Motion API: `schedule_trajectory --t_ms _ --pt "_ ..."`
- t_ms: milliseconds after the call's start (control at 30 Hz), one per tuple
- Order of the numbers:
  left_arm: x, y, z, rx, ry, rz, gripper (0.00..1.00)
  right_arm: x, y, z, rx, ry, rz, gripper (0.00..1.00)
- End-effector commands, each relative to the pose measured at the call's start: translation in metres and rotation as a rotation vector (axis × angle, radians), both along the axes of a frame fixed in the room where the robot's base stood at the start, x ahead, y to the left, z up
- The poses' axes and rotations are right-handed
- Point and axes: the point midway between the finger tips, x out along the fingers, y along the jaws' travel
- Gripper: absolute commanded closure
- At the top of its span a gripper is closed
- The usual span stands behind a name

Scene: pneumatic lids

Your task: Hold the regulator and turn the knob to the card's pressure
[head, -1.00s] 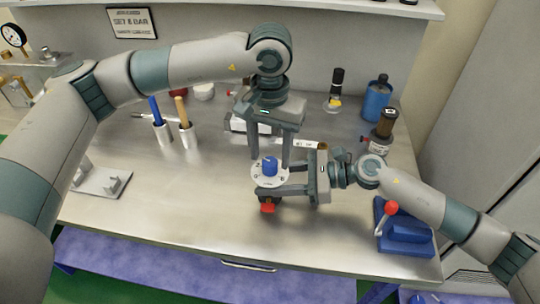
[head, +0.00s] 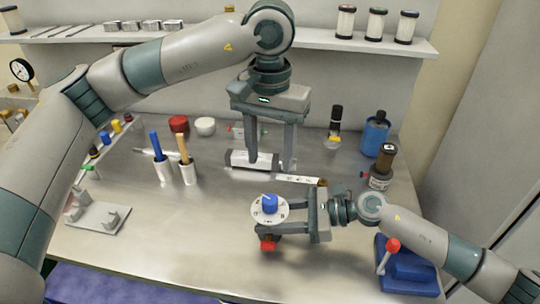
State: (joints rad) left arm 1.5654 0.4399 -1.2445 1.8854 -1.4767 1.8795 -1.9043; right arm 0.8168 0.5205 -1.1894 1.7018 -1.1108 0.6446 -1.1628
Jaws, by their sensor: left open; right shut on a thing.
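The regulator has a white round dial (head: 257,218) with a blue knob (head: 270,204) on top and a red part (head: 267,244) below its front. My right gripper (head: 287,217) is shut on the regulator body from the right, under the dial's edge. My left gripper (head: 271,162) is open and empty, pointing down, above and behind the knob and apart from it. The dial's marks are too small to read. The pressure card is not visible now; my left arm covers that part of the wall.
Behind the regulator lie a white-and-dark block (head: 238,161) and a pale strip (head: 298,179). Tool holders (head: 163,171) stand at left, a blue bottle (head: 375,137) and a dark-topped jar (head: 381,178) at right. A blue lever device (head: 406,271) sits front right.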

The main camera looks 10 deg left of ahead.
Motion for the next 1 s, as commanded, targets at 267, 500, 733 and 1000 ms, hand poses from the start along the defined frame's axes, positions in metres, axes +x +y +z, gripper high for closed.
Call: schedule_trajectory --t_ms 267,500,733,1000 --pt "0.000 0.000 -0.001 0.000 0.000 0.000 0.53 -0.001 -0.001 -0.003 -0.003 0.002 0.000 0.36" --pt "0.000 0.000 0.000 0.000 0.000 0.000 0.53 0.000 0.000 -0.001 -0.001 0.001 0.001 0.36" --pt "0.000 0.000 0.000 0.000 0.000 0.000 0.53 0.001 -0.009 0.001 -0.002 0.000 -0.002 0.36" --pt "0.000 0.000 0.000 0.000 0.000 0.000 0.53 0.003 -0.044 0.009 -0.002 0.002 -0.003 0.36"
